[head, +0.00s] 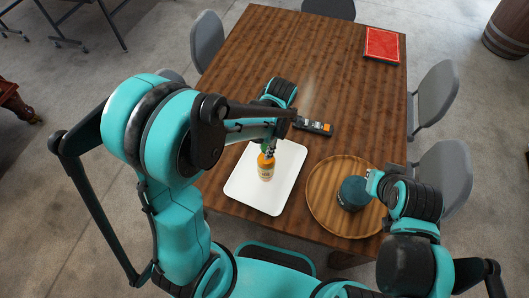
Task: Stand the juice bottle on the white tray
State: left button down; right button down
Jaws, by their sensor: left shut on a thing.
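The juice bottle (265,170), orange with a pale label, is upright over the middle of the white tray (276,204). My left gripper (268,152) is shut on its top from above, and the fingers hide the top of the bottle. I cannot tell whether the bottle's base touches the tray. My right gripper (373,183) is at the right edge of the round wooden tray, close beside a dark teal round container; its fingers are too small and hidden to read.
The dark teal container (352,193) stands on the round wooden tray (325,210), right of the white tray. A dark object with orange parts (314,126) lies behind the white tray. A red book or box (382,45) lies at the table's far right corner. The far table (300,50) is mostly clear.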

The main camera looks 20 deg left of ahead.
aim_at(266, 162)
pick_arm(q)
jog(key=shift+w+a+f, duration=0.45)
jog(key=shift+w+a, duration=0.1)
jog(key=shift+f+b, duration=0.5)
jog(key=shift+f, duration=1.55)
jog(key=shift+f, duration=0.1)
jog(key=c, duration=1.2)
grip_release()
jog(key=shift+o, duration=0.2)
